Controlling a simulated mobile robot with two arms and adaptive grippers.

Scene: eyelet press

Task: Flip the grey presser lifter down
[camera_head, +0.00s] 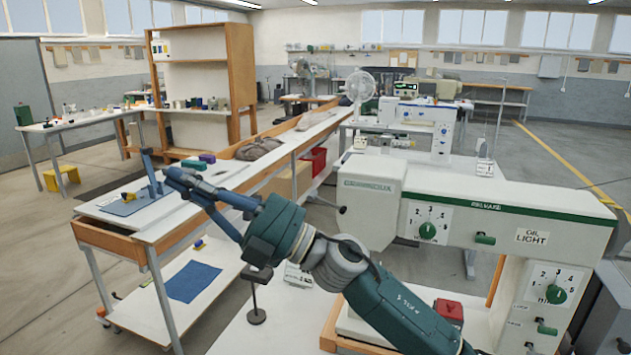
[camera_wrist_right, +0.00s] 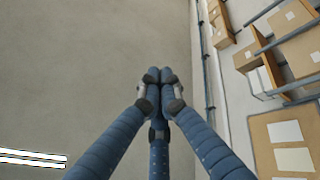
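A large white sewing machine (camera_head: 465,195) with a green stripe and green dials stands at the right in the head view. A small dark lever (camera_head: 342,210) sticks out at the left of its head; I cannot tell surely that this is the grey presser lifter. My right gripper (camera_head: 172,174) reaches left, well away from the machine head, in front of a blue press-like tool in the picture. In the right wrist view its fingers (camera_wrist_right: 159,76) meet at the tips with nothing between them. My left gripper is not in view.
The blue tool (camera_head: 149,165) stands on a long wooden-edged table (camera_head: 110,230). A dark stand (camera_head: 256,300) and a red box (camera_head: 448,311) are near the machine. The right wrist view shows shelves with boxes (camera_wrist_right: 298,55) and a ceiling light (camera_wrist_right: 32,159).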

